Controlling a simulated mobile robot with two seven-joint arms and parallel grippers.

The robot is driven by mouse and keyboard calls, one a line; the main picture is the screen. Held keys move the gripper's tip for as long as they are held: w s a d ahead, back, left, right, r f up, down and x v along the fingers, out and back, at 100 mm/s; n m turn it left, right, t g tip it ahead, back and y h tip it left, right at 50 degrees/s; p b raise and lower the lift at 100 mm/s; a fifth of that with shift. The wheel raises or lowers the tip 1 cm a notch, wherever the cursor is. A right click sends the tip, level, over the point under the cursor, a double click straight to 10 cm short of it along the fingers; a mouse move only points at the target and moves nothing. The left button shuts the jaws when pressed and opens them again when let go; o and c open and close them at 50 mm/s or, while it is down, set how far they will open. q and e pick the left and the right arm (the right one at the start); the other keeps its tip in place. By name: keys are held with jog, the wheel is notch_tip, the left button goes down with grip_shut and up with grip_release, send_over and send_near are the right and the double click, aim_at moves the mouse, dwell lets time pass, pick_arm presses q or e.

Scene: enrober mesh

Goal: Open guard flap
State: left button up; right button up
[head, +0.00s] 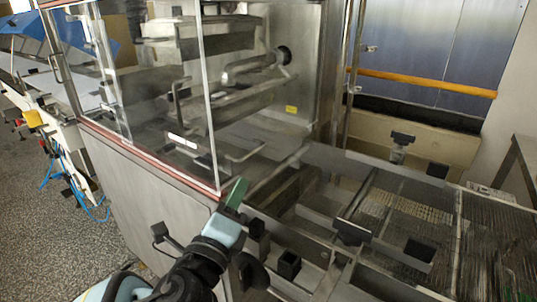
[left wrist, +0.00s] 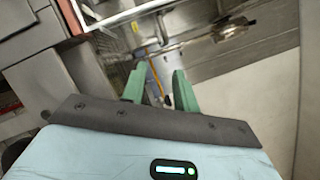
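The guard is a clear panel (head: 150,90) on the steel enrober housing, with a reddish lower edge strip and upright handles. I cannot tell for sure which clear pane is the flap; the large one stands upright and its lower corner ends near my left gripper. My left gripper (head: 236,194) has green fingers and is just beside that corner, over the frame edge. In the left wrist view the two green fingers (left wrist: 160,88) stand apart with nothing seen between them. Whether a finger touches the pane cannot be told. My right gripper is out of view.
A wire mesh belt (head: 410,215) in a steel frame runs to the right, with black knobs (head: 288,264) along its near side. An orange rail (head: 425,82) crosses the back wall. Blue hoses (head: 88,205) lie at the left. Speckled floor (head: 50,250) is free at the lower left.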

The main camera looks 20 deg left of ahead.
aim_at(253, 152)
pick_arm(q)
jog(key=w+r, duration=0.1)
jog(key=w, duration=0.3)
jog(key=w+r, duration=0.1)
jog(key=w, duration=0.2)
jog(key=w+r, duration=0.1)
jog(key=w, duration=0.3)
jog(key=shift+w+a+p, duration=0.15)
jog(key=shift+w+p, duration=0.2)
grip_shut()
